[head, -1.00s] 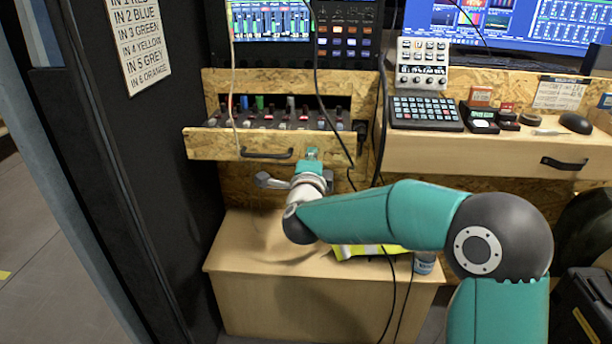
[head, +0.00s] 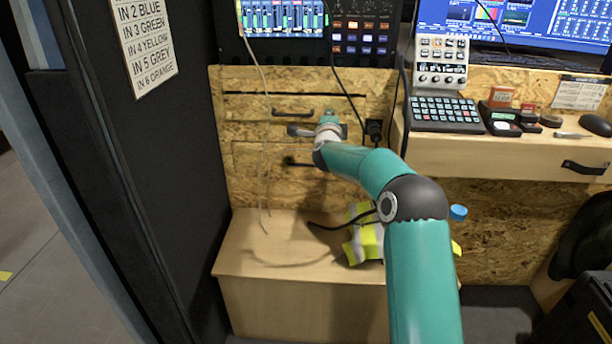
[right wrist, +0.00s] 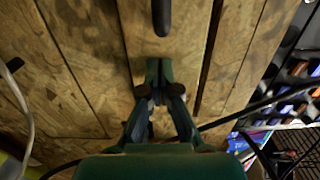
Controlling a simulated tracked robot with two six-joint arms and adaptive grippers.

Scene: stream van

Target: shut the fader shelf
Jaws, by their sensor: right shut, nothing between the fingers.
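The fader shelf (head: 245,108) is pushed in, and its chipboard front looks about level with the panel around it. A thin dark slit shows along its top edge. The faders are hidden. Its black handle (head: 292,113) is on the front, and the handle also shows at the top of the right wrist view (right wrist: 161,16). My right gripper (head: 329,117) is shut and empty, at the shelf front just right of the handle. In the right wrist view its fingertips (right wrist: 158,66) are against or very near the chipboard. My left gripper is not in view.
A second black handle (head: 298,162) is on the panel below. Cables hang in front of the panel, and a dark plug (head: 374,130) is at its right. A wooden box (head: 250,258) stands below with a yellow vest (head: 366,238) on it. A desk (head: 500,150) is at the right.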

